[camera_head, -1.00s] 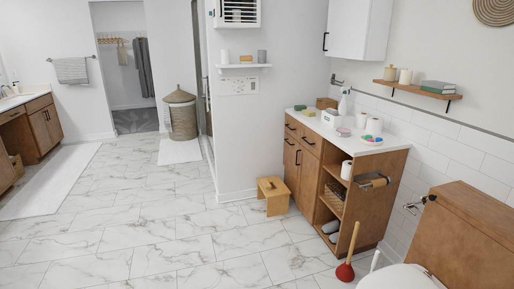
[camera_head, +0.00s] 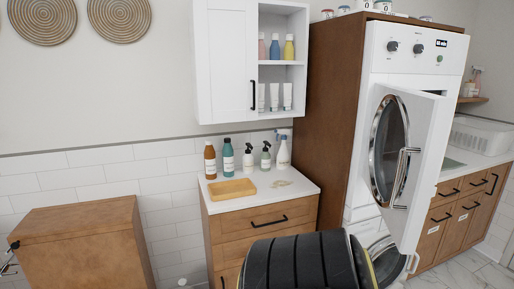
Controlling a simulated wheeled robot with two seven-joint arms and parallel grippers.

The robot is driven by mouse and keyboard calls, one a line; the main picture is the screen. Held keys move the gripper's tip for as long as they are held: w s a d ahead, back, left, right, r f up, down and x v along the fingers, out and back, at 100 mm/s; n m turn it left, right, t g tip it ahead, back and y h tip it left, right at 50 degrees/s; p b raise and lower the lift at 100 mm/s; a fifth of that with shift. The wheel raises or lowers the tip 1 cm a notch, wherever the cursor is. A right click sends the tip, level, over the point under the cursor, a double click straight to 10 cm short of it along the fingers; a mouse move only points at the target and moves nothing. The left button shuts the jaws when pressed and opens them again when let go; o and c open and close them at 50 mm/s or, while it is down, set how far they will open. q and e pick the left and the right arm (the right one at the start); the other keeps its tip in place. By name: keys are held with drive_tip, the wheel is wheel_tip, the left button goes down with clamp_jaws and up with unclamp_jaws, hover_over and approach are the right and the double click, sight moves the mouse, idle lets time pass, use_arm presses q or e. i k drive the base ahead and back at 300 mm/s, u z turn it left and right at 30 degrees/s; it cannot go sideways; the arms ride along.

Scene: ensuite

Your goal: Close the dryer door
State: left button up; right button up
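The dryer (camera_head: 428,58) is the upper white machine at the right, set in a tall brown wooden cabinet. Its door (camera_head: 418,135) stands open, swung out toward me. The door has a round glass pane in a chrome ring and a long chrome handle (camera_head: 403,178). The opening behind the door is hidden from this angle. A dark ribbed part of my own arm fills the bottom middle of the view, a little in front of the lower machine. Neither gripper shows.
A lower machine with a round door (camera_head: 381,252) stands under the dryer, partly hidden. Left of the tall cabinet is a drawer unit (camera_head: 262,236) with bottles and a yellow tray (camera_head: 232,189). A counter (camera_head: 470,166) with a white basket (camera_head: 480,134) is at the right.

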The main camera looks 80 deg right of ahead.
sight(409, 127)
drive_tip(key=z, duration=3.5)
drive_tip(key=i, duration=1.65)
